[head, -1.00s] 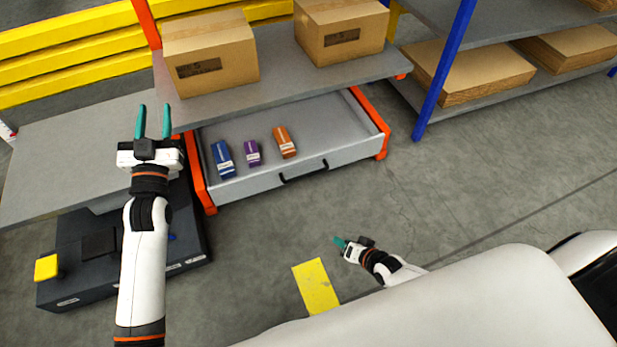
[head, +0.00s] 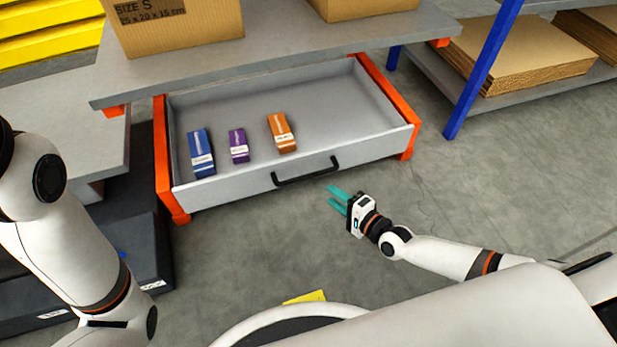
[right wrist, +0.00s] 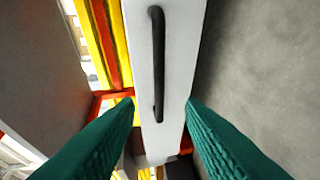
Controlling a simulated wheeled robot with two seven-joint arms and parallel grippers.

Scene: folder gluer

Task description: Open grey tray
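The grey tray (head: 330,110) is a drawer between orange side rails under the shelf, pulled out so its inside shows. It holds a blue box (head: 201,155), a purple box (head: 239,147) and an orange box (head: 281,134). Its black handle (head: 305,172) is on the front face. My right gripper (head: 337,198) is open and empty, just in front of and below the handle. In the right wrist view the handle (right wrist: 157,65) lies ahead, seen between the two teal fingers (right wrist: 160,115). My left arm shows at the left of the head view; its gripper is out of view.
Cardboard boxes (head: 175,25) stand on the shelf (head: 290,45) above the tray. A blue post (head: 482,70) and a rack with flat cardboard (head: 525,55) stand at the right.

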